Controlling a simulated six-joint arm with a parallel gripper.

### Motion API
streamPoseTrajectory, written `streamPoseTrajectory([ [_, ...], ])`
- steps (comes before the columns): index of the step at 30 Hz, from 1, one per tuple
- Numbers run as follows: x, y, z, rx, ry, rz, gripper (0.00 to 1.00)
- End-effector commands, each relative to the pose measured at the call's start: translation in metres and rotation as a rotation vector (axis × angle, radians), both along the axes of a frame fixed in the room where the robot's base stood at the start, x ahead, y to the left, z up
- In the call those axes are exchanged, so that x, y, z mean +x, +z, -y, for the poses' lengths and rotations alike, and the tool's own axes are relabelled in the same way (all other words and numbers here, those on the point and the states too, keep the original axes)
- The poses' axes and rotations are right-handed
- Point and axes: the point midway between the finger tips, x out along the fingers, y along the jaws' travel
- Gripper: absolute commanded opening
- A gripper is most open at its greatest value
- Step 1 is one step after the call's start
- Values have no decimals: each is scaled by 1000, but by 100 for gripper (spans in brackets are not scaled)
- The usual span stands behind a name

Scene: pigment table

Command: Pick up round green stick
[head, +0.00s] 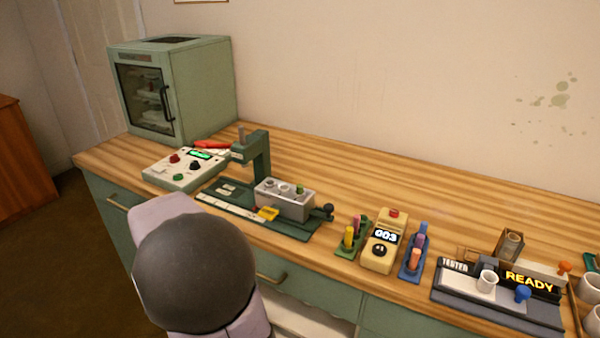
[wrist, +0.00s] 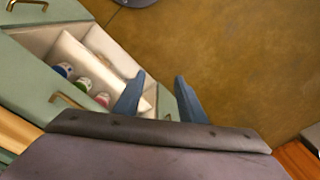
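My gripper (wrist: 160,75) is open and empty in the wrist view, its two blue-grey fingers apart above the floor beside an open drawer (wrist: 33,38). It is hidden behind my arm in the head view. A small green piece (head: 300,189) stands in the grey block (head: 283,206) on the green press. A green rack (head: 345,252) holds a yellow stick (head: 348,237), a purple stick (head: 356,225) and what looks like a green one (head: 364,221). I cannot tell which green piece is the round stick. All are far from my gripper.
The drawer holds blue, green and pink round items and pale dividers. On the bench are a control box (head: 185,168), a cream counter (head: 382,250), a blue rack (head: 407,273) with sticks and a tester (head: 480,300). A green cabinet (head: 200,90) stands behind.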

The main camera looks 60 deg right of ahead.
Motion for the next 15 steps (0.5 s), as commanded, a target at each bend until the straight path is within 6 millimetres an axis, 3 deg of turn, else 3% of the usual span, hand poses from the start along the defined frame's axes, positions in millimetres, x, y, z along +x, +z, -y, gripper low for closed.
streamPoseTrajectory([
  [1,5,35,27,-1,-110,8,37],
  [7,4,109,130,-12,-535,43,37],
  [12,-23,168,217,-21,-888,76,37],
  [15,-45,195,259,-27,-1070,93,37],
])
